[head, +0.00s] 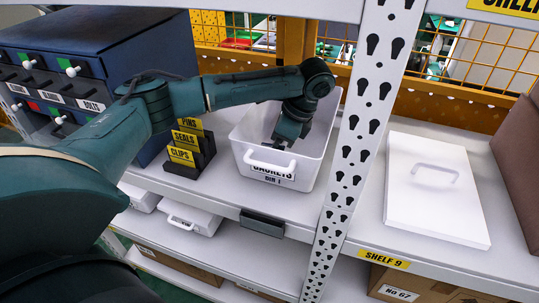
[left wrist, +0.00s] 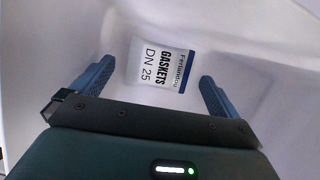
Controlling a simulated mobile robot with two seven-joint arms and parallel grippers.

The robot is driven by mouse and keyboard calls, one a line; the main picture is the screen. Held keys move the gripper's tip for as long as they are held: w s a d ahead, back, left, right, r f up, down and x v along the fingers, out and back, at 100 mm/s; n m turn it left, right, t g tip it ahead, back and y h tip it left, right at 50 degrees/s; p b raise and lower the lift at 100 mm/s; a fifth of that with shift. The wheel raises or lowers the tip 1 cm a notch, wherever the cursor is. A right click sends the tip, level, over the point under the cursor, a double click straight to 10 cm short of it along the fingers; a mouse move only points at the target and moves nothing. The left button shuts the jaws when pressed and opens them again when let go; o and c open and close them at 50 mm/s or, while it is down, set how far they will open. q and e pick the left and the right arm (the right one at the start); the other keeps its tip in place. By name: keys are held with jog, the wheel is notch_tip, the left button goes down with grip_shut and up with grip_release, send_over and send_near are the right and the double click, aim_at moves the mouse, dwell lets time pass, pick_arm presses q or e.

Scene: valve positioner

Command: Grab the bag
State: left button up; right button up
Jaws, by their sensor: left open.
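The bag (left wrist: 160,66) is a small white packet with a dark blue edge, printed "GASKETS DN 25". In the left wrist view it lies inside the white bin, ahead of and between the fingers of my left gripper (left wrist: 155,92). The fingers are open and apart from it, one on each side. In the head view my left gripper (head: 287,142) reaches down into the white bin (head: 308,176), labelled "GASKETS BIN 1". The bag is hidden there by the bin and my arm. My right gripper is not in view.
The bin stands on a grey shelf (head: 225,190) beside a perforated upright post (head: 362,130). A white lid (head: 430,200) with a handle lies right of the post. Yellow label cards (head: 187,142) stand left of the bin, near a blue drawer cabinet (head: 110,50).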

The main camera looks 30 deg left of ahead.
pick_arm(q)
jog(key=shift+s+a+f, duration=0.1)
jog(key=shift+a+f, duration=0.15)
jog(key=shift+f, duration=0.4)
jog(key=shift+c, duration=0.4)
jog(key=c, duration=0.9)
jog(key=shift+c, duration=0.4)
jog(key=shift+r, duration=0.1)
